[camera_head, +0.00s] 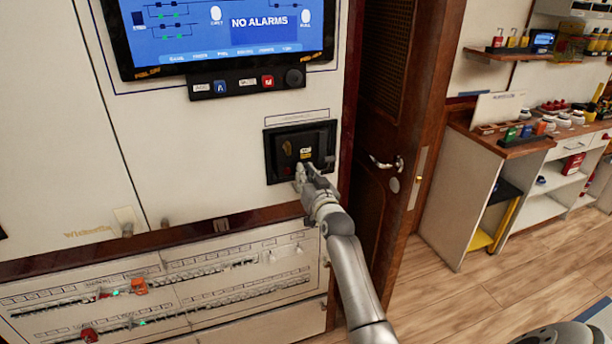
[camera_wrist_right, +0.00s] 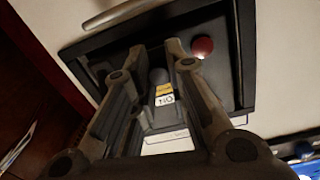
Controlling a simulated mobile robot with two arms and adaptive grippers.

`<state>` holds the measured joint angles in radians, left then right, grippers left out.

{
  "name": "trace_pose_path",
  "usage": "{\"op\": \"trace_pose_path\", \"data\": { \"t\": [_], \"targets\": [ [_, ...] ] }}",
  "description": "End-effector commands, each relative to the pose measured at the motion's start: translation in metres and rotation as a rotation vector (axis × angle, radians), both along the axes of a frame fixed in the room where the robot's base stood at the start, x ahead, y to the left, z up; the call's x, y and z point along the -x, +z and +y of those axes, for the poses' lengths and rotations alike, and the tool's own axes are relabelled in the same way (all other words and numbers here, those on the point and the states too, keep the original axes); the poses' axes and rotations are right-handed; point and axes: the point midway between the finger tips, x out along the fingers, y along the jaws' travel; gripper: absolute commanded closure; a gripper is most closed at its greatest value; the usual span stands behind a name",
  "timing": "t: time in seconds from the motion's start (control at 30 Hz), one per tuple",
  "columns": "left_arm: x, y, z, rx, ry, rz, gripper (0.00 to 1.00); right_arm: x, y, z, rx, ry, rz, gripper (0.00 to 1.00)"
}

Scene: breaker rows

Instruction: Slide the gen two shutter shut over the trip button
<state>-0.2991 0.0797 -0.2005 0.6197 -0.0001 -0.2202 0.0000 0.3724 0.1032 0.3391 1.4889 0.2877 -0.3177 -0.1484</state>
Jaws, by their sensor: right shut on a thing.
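A black recessed panel (camera_head: 270,160) is set in the white wall below the screen. In it is a dark shutter with a yellow and white label (camera_head: 306,153); its lettering is too small to read surely. My right gripper (camera_head: 304,172) reaches the panel from below. In the right wrist view, its two fingers (camera_wrist_right: 158,75) are shut on the shutter's dark knob, with the label (camera_wrist_right: 163,94) between them. The red trip button (camera_wrist_right: 202,47) shows uncovered, beside the fingers and apart from them. My left gripper is in neither view.
A screen reading "NO ALARMS" (camera_head: 225,35) hangs above, with a control strip (camera_head: 247,84) under it. Breaker rows (camera_head: 200,285) lie below a wooden ledge. A wooden door (camera_head: 377,130) stands close to the right. Shelves (camera_head: 455,195) stand farther right; the floor between is clear.

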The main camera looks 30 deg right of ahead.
Motion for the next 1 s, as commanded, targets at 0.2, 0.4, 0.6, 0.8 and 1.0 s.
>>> {"op": "trace_pose_path", "data": {
  "t": [0.2, 0.4, 0.6, 0.8, 1.0],
  "targets": [
    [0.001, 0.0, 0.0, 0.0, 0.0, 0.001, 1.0, 0.0, 0.0, 0.0, 0.0, -0.001, 0.0, 1.0],
    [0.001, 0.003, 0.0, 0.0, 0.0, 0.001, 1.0, -0.002, 0.001, 0.006, -0.002, 0.0, -0.001, 1.0],
    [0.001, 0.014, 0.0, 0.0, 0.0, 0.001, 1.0, -0.009, 0.002, 0.036, -0.005, 0.001, 0.0, 1.0],
    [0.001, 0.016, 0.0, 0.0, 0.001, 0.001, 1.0, -0.011, 0.0, 0.047, 0.0, 0.001, 0.0, 1.0],
    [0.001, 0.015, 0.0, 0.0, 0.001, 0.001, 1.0, -0.011, 0.0, 0.047, -0.001, 0.002, -0.001, 1.0]
  ]
}}
